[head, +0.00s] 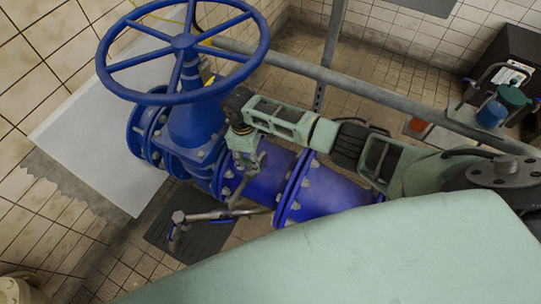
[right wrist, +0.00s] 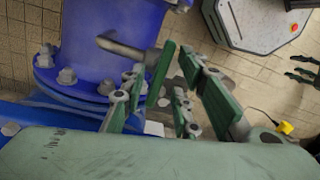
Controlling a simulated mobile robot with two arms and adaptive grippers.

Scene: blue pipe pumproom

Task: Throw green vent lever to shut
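I cannot pick out a green vent lever with certainty in either view. A thin grey side pipe (head: 205,215) runs beside the large blue pipe (head: 330,191), with small blue parts near its left end. In the right wrist view a bent grey pipe (right wrist: 120,47) comes out of the blue body, close to my fingers.
A large blue handwheel (head: 183,42) stands on the blue valve body left of my right gripper. A grey rail (head: 350,90) crosses behind my right arm. A white panel (head: 105,125) is at the left. A dark cabinet (head: 508,62) and containers stand at the right.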

